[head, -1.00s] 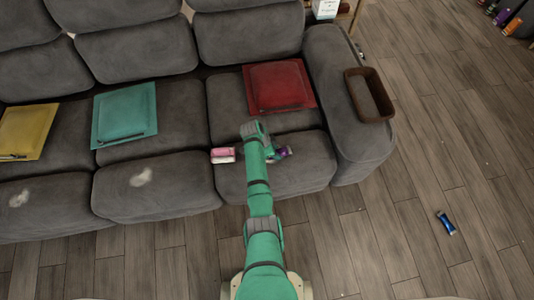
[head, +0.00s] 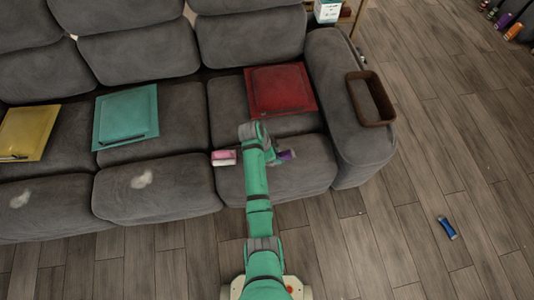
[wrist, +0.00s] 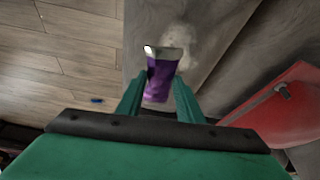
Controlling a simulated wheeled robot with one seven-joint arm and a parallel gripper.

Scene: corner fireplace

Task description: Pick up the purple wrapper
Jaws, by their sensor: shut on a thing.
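The purple wrapper (wrist: 160,78) is between the two fingers of my gripper (wrist: 158,100) in the wrist view, with its pale end pointing away from the palm. My gripper is shut on it. In the head view the purple wrapper (head: 287,155) shows just right of my arm, over the front of the right sofa seat. My arm hides most of the gripper there. I cannot tell how far the wrapper is above the cushion.
A pink and white item (head: 224,158) lies on the seat left of my arm. A red folder (head: 280,91) lies behind, a teal one (head: 126,116) further left. A brown tray (head: 370,97) sits on the armrest. A blue item (head: 446,228) lies on the open floor.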

